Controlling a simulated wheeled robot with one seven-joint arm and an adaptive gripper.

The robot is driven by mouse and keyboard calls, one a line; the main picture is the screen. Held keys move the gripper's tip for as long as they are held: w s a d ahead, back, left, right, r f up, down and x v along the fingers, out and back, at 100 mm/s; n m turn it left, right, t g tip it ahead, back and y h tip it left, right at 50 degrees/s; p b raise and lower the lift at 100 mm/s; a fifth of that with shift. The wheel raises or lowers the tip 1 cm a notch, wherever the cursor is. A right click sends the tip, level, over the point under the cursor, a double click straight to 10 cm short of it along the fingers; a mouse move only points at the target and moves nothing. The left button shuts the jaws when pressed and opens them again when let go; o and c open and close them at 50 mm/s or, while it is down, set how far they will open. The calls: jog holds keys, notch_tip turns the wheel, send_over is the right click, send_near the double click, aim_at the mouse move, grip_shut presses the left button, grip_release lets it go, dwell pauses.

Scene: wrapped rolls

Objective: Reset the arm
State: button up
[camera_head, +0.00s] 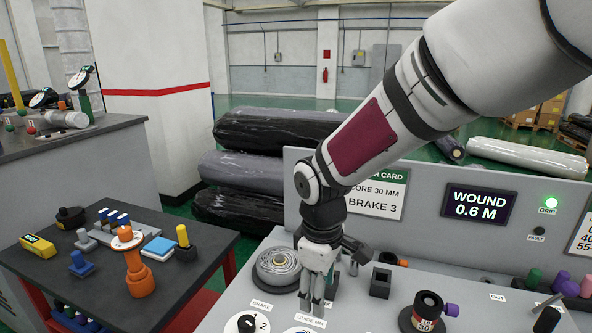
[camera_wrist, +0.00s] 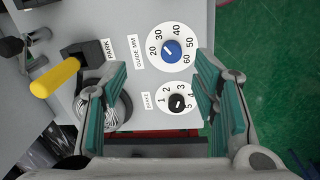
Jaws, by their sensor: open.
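My arm reaches down from the upper right in the head view. My gripper (camera_head: 317,294) points down over the grey machine top (camera_head: 238,300), just right of a wound grey roll (camera_head: 277,264). In the wrist view my gripper (camera_wrist: 162,72) has its teal-padded fingers wide apart with nothing between them. A blue guide dial (camera_wrist: 171,50) lies beyond the fingertips, and a black brake dial (camera_wrist: 177,102) shows between the fingers. The left finger partly hides the roll. Whether the fingertips touch the machine top is unclear.
A yellow-handled park lever (camera_wrist: 56,78) sits left of the fingers. A dark side table (camera_head: 205,241) holds several tools, including an orange stand (camera_head: 136,268). Wrapped rolls (camera_head: 240,171) lie behind.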

jog(key=s+d+r+m+t, duration=0.4)
jog(key=s+d+r+m, duration=0.8)
jog(key=s, duration=0.6)
notch_tip(320, 180, up, 3)
jog(key=shift+d+f, duration=0.15)
jog(key=shift+d, duration=1)
